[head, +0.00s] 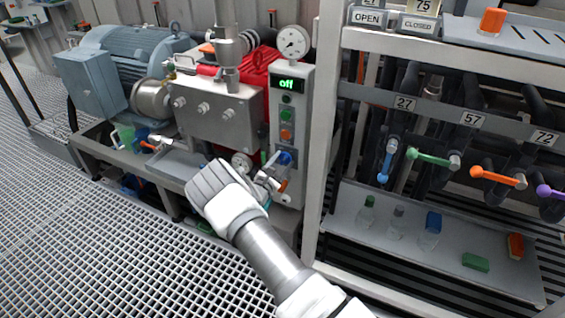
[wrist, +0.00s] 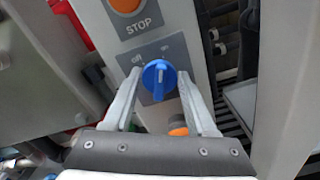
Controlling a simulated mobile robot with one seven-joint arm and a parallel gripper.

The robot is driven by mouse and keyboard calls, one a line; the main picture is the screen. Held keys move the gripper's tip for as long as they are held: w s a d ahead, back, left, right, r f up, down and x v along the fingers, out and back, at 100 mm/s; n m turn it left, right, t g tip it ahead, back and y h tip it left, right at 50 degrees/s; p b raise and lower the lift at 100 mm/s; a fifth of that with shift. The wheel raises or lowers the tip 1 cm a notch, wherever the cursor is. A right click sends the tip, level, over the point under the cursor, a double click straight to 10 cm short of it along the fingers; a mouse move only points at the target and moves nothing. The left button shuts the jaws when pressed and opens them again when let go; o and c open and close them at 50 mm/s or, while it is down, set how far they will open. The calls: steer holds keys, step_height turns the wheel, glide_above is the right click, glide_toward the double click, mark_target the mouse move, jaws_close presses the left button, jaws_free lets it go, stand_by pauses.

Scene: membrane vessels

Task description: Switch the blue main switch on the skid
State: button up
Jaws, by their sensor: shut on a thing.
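The blue main switch (wrist: 160,82) is a round knob with a raised grip on a grey plate, low on the control panel (head: 288,110) of the skid. It also shows in the head view (head: 286,158), just past my fingertips. My gripper (wrist: 159,78) has one finger on each side of the knob and is shut on it. The knob's pale mark stands roughly upright in the wrist view. A small "off" label sits at its upper left; the other label is too small to read. The panel's display (head: 288,84) reads "off" in green.
An orange STOP button (wrist: 125,5) sits above the switch, and another orange part (wrist: 178,131) below it. A gauge (head: 292,42) tops the panel. A grey frame post (head: 322,120) stands close on the right, beside a rack of coloured valve handles (head: 430,157).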

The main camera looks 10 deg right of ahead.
steer(key=n, duration=0.5)
steer(key=shift+a+n, duration=0.15)
steer(key=shift+n, duration=0.25)
steer(key=n, duration=0.5)
steer(key=shift+w, duration=0.1)
steer(key=shift+f, duration=0.1)
steer(key=o, duration=1.3)
steer(key=shift+o, duration=0.2)
steer(key=shift+a+p, duration=0.1)
steer(key=shift+p, duration=0.2)
steer(key=p+v, duration=0.3)
steer(key=v, duration=1.4)
steer(key=shift+p, duration=0.3)
